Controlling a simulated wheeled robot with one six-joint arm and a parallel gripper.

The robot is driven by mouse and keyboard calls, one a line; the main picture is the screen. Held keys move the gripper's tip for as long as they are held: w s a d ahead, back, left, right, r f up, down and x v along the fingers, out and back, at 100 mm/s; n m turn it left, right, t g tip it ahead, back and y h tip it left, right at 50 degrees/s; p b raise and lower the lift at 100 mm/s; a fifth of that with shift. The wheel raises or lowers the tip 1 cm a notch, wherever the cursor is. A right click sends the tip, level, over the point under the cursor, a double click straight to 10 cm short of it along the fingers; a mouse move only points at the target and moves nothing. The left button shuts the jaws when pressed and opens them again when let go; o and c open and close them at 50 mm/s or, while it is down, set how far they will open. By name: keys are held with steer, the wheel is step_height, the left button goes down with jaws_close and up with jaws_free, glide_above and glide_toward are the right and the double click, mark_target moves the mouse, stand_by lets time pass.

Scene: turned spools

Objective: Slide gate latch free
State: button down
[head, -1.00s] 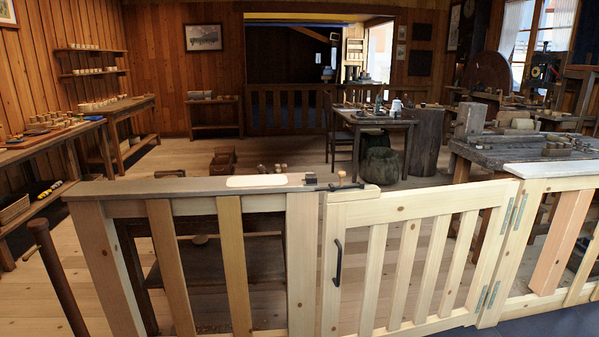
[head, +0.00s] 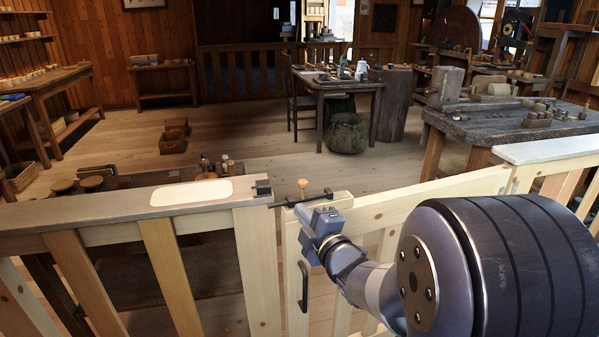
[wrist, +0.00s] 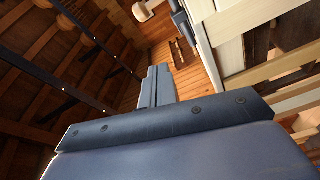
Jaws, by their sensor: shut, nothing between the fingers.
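The gate (head: 395,210) is pale slatted wood with a black pull handle (head: 304,287). On its top left corner is the latch, a dark bar (head: 286,204) with a pale wooden knob (head: 302,188). The bar points left across a narrow gap towards a dark keeper (head: 262,188) on the fixed post. I cannot tell whether its end is inside the keeper. My gripper (head: 318,218) is just right of and in front of the knob, seemingly apart from it. In the wrist view its fingers (wrist: 155,88) are together and empty.
A fixed fence with a flat top rail (head: 110,207) runs left, bearing a white plate (head: 192,192). A workbench (head: 510,125) stands behind the gate at right, and a table (head: 340,80) farther back. Floor (head: 250,150) is open beyond the gate.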

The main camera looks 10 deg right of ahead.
steer(key=shift+n, duration=0.4)
steer(key=w, duration=0.3)
steer(key=w+p, duration=0.1)
steer(key=w, duration=0.3)
steer(key=w+r+p, duration=0.1)
steer(key=w, duration=0.2)
steer(key=shift+w, duration=0.2)
steer(key=shift+d+f+y, duration=0.2)
steer(key=shift+d+y, duration=0.2)
steer(key=shift+d, duration=0.15)
steer(key=d+b, duration=0.2)
steer(key=d, duration=0.3)
steer(key=shift+w+d, duration=0.1)
steer(key=shift+w, duration=0.1)
